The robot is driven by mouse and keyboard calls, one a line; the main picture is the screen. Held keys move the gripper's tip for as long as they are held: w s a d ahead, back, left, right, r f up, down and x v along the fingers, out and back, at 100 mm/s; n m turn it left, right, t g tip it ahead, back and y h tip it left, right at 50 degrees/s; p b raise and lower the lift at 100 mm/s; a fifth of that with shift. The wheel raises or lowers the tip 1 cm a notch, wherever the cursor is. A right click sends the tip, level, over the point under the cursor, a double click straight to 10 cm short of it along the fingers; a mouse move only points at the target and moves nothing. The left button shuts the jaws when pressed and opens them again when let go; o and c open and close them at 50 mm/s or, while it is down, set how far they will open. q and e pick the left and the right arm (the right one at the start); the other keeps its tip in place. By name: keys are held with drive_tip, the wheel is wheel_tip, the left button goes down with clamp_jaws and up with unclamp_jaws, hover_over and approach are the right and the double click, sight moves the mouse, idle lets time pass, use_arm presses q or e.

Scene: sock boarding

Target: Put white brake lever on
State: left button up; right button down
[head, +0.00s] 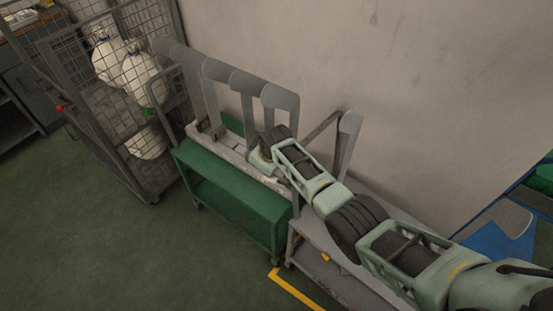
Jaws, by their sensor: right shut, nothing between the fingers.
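My right arm comes in from the lower right and reaches across the grey bench. My right gripper (259,158) is at the far end of it, by the front of the pale rail (229,153) under the grey leg-shaped boards. It is shut with nothing seen in it. I cannot make out a white brake lever for certain; the gripper and arm hide part of the rail's right end. My left gripper is not in view.
A green cart (233,206) stands below the boards (247,84), close to the gripper. A wire cage trolley (113,137) with white sacks (142,77) is at left. The wall (380,60) is close behind. The green floor (90,230) at front left is clear.

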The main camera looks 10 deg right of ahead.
idle(0.4)
drive_tip(key=v, duration=1.2)
idle(0.5)
